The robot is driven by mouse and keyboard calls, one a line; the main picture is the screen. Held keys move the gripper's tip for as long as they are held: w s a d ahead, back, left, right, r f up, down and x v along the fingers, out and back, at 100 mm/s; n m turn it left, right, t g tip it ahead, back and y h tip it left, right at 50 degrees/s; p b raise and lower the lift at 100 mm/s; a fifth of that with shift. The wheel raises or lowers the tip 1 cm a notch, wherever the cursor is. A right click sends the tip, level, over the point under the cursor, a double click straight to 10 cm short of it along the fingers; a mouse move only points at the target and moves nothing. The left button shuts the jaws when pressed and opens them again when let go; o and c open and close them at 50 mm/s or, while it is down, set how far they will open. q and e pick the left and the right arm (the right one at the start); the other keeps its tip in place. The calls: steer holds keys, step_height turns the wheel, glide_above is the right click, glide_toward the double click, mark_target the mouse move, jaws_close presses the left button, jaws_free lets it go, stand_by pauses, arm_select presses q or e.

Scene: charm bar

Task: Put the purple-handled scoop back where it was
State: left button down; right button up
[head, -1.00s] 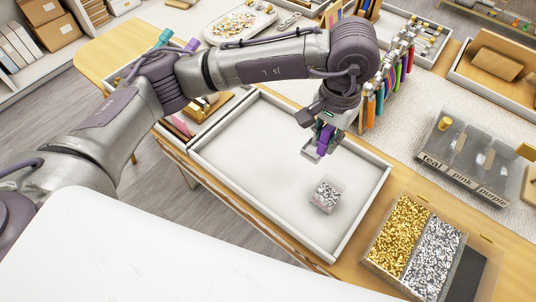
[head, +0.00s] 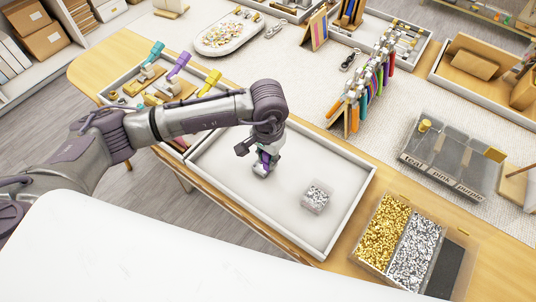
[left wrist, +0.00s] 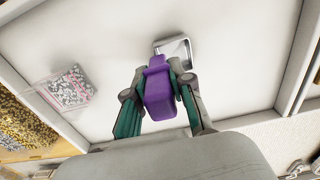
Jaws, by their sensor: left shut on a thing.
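My left gripper (head: 265,165) is shut on the purple-handled scoop (head: 264,160) over the white tray (head: 345,222). In the left wrist view the purple handle (left wrist: 158,90) sits between the two fingers (left wrist: 158,100), and the square metal scoop head points away from the palm. I cannot tell whether the scoop touches the tray floor. My right gripper is out of view.
A clear divided bin (head: 385,235) of gold and silver bits stands at front right. Behind it is a grey holder (head: 455,165) labelled teal, pink, purple. A rack of coloured strips (head: 370,85) stands behind the tray. A tray of coloured-handled tools (head: 170,80) is at left.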

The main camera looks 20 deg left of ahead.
arm_select(q)
steer(key=shift+f+b, duration=0.2)
steer(key=shift+b, duration=0.15)
steer(key=c, duration=1)
jaws_free()
steer(key=shift+r, duration=0.1)
steer(key=shift+r+p, duration=0.3)
steer(key=shift+p, duration=0.05)
step_height(320, 180, up, 11)
steer(key=b, duration=0.2)
steer(key=shift+f+b, duration=0.15)
steer(key=shift+b, duration=0.15)
steer(key=shift+r, duration=0.5)
